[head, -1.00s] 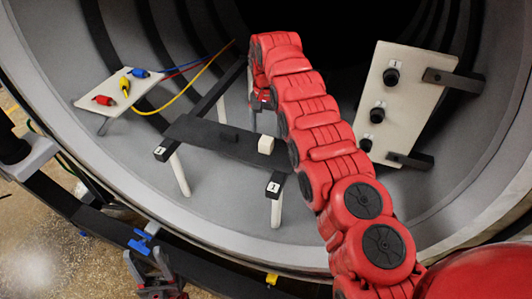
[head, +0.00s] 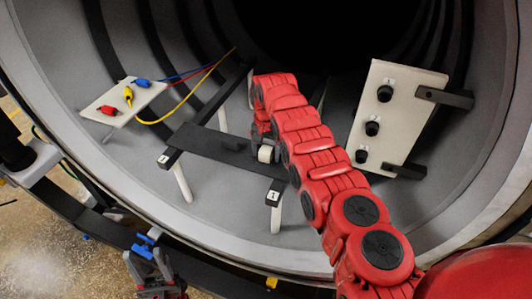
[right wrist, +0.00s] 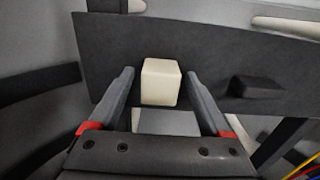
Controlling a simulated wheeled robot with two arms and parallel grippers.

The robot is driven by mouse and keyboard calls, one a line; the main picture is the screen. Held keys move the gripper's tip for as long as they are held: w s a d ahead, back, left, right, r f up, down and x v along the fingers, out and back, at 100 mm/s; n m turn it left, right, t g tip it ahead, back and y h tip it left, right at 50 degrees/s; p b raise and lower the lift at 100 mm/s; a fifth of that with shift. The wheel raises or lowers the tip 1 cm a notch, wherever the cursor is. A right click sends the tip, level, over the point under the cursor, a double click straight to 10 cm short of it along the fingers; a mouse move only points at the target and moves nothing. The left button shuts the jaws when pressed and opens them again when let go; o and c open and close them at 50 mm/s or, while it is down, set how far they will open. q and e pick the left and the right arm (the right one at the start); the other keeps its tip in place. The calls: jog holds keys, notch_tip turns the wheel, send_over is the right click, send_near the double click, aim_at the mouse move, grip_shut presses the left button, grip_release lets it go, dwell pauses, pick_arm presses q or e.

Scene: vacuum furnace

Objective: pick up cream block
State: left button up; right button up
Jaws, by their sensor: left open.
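The cream block (head: 265,154) sits on the dark crossbar shelf (head: 205,144) inside the furnace, near the shelf's right end. It also shows in the right wrist view (right wrist: 160,82), straight ahead between the fingers. My right gripper (right wrist: 160,76) is open, with one fingertip on each side of the block and visible gaps. In the head view my right gripper (head: 264,141) is at the block and partly covers it. My left gripper (head: 150,264) is open and empty at the bottom left, outside the furnace rim.
A small dark block (right wrist: 257,87) lies on the shelf beside the cream block. A white plate with red, yellow and blue clips (head: 125,100) stands at the left, with cables trailing. A white panel with black knobs (head: 397,110) stands at the right of my arm.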

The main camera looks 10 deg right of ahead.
grip_shut()
jog(key=shift+r, duration=0.1)
dwell(0.3)
